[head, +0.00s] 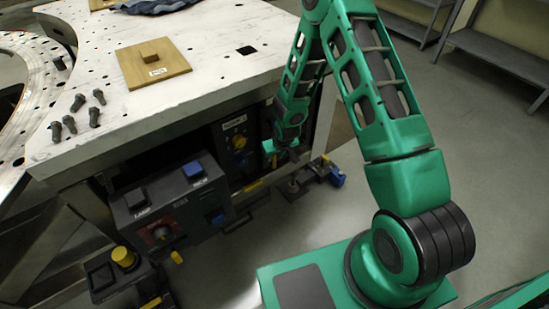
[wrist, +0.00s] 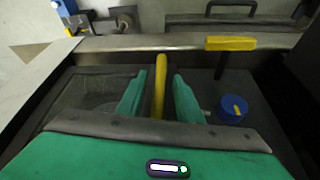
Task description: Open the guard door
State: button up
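In the wrist view, a yellow upright bar (wrist: 159,86) stands in front of a dark panel, which looks like the guard door (wrist: 95,92); its left part looks see-through. My gripper (wrist: 160,98) is open, with one green finger on each side of the bar. A narrow gap shows between the bar and each finger. In the head view, my gripper (head: 279,152) is low beside the dark cabinet under the plate, at the right end of its front. The bar cannot be made out there. The panel looks shut, but its edges are partly hidden by my gripper.
Right of the bar are a blue knob (wrist: 233,109) and a yellow-topped handle (wrist: 230,43). A yellow knob (head: 239,142) is on the cabinet. A control box (head: 172,205) with blue buttons juts out at left. The turret plate (head: 95,50) overhangs; open floor lies right.

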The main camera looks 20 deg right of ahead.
jog(key=shift+w+f, duration=0.25)
jog(key=shift+f, duration=0.45)
grip_shut()
